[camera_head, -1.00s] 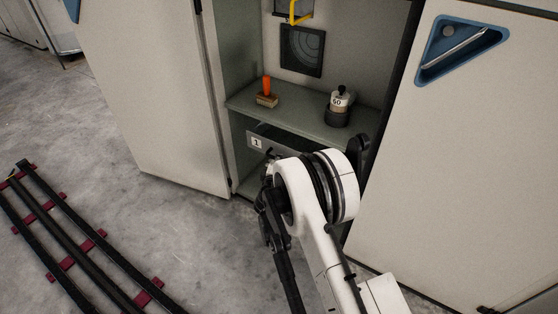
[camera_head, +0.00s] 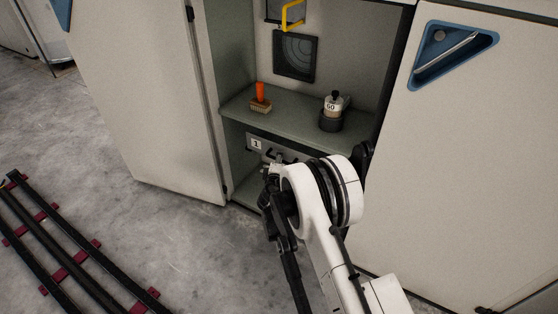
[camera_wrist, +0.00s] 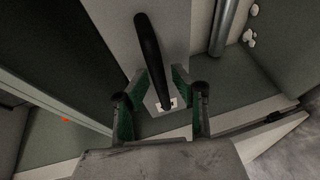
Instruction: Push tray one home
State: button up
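Tray one (camera_head: 290,158), a grey drawer front with a white "1" label (camera_head: 256,144), sits under the shelf in the open cabinet. Its dark bar handle (camera_head: 273,155) shows beside the label; my arm hides the tray's right part. My gripper (camera_head: 270,167) is low in front of the tray. In the wrist view my gripper (camera_wrist: 160,85) is open, its green-padded fingers spread either side of the black handle (camera_wrist: 148,50). I cannot tell whether a finger touches the handle or the tray front.
Cabinet doors stand left (camera_head: 150,90) and right (camera_head: 470,170). Dark rails (camera_head: 75,260) lie on the floor at left.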

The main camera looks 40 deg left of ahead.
jog(key=v, duration=1.2)
jog(key=shift+r, duration=0.1)
dwell(0.4)
